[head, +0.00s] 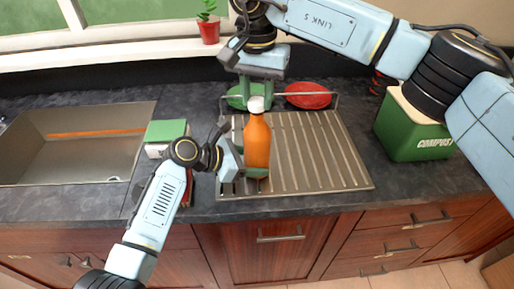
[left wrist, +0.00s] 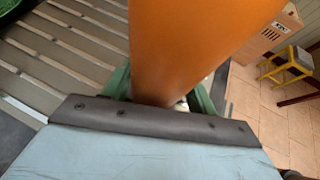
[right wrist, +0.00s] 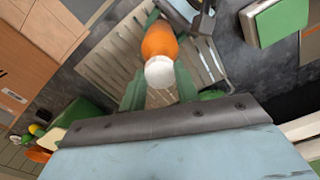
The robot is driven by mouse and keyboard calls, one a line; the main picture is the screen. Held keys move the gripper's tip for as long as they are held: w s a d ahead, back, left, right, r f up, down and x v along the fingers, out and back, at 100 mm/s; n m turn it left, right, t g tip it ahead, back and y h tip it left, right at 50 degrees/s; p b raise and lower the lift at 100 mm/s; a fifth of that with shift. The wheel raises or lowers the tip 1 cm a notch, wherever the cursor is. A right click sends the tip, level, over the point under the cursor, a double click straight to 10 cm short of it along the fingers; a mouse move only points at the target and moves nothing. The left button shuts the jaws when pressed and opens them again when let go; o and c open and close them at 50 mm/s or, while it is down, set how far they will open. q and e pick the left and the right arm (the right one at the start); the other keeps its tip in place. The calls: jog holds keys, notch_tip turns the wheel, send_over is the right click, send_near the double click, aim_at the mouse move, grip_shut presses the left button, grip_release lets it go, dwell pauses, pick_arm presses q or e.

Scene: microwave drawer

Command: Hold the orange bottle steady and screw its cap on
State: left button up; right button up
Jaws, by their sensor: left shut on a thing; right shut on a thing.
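The orange bottle (head: 257,145) stands upright over the ribbed drainboard, with a white cap (head: 257,104) on its top. My left gripper (head: 250,172) is shut around the bottle's lower body from the left. In the left wrist view the bottle (left wrist: 190,45) fills the space between the green fingers. My right gripper (head: 257,98) comes from above and behind, with its fingers at the cap. In the right wrist view the white cap (right wrist: 159,72) sits between the green fingers. Whether the cap is fully seated on the neck cannot be told.
The metal drainboard (head: 330,170) lies under the bottle, with a green plate (head: 236,96) and a red plate (head: 308,95) behind. A sink (head: 80,165) is at left and a green compost bin (head: 405,140) at right. A green-topped sponge or box (head: 165,131) sits beside the sink.

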jog(key=shift+f, duration=1.1)
dwell(3.1)
pick_arm(q)
jog(key=shift+o, duration=0.6)
jog(key=c, duration=0.7)
jog(key=shift+c, duration=0.3)
pick_arm(e)
jog(key=o, duration=1)
